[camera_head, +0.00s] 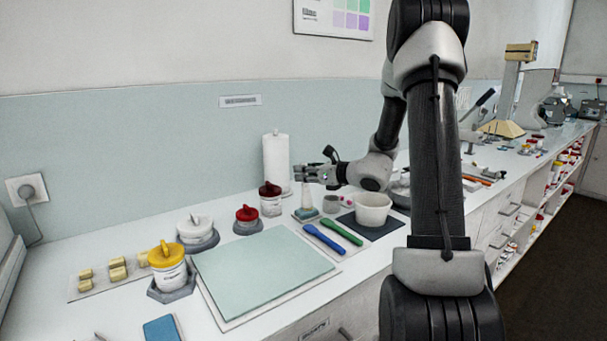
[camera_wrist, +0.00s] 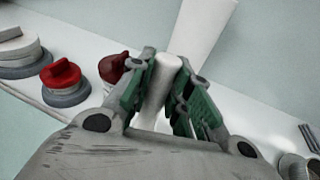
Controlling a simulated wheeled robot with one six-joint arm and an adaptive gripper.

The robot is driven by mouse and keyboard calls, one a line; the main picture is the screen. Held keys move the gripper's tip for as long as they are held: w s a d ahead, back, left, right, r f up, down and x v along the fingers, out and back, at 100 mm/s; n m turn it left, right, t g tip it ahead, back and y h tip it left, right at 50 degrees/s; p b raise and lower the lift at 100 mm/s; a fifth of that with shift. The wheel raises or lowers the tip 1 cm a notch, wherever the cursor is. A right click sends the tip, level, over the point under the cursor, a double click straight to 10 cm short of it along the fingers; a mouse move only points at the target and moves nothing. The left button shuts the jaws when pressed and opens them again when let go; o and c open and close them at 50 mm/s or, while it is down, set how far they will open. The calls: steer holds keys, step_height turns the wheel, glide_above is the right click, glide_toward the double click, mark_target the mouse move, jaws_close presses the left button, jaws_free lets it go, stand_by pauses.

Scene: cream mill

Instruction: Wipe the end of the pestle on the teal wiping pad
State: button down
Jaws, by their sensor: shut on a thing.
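My gripper (camera_head: 305,174) is shut on the pale pestle (camera_head: 306,195), which points down from the fingers. In the wrist view the pestle (camera_wrist: 161,82) sits between the two green-padded fingers of my gripper (camera_wrist: 163,88). The small teal wiping pad (camera_head: 304,215) lies on the counter directly below the pestle. The pestle's lower end is at or just over the pad; I cannot tell if they touch. The pad does not show clearly in the wrist view. A white mortar bowl (camera_head: 372,210) stands to the right on a dark mat (camera_head: 385,228).
A paper towel roll (camera_head: 276,162) stands behind. Red-lidded jars (camera_head: 270,200) are to the left. Blue (camera_head: 323,239) and green (camera_head: 342,232) spatulas lie in front, and a small grey cup (camera_head: 330,204) is to the right. A large pale green mat (camera_head: 260,268) lies bare at front left.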

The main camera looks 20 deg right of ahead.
steer(key=shift+d, duration=0.4)
steer(key=shift+w, duration=0.1)
stand_by(3.1)
steer(key=shift+r, duration=0.1)
steer(key=shift+r, duration=2.95)
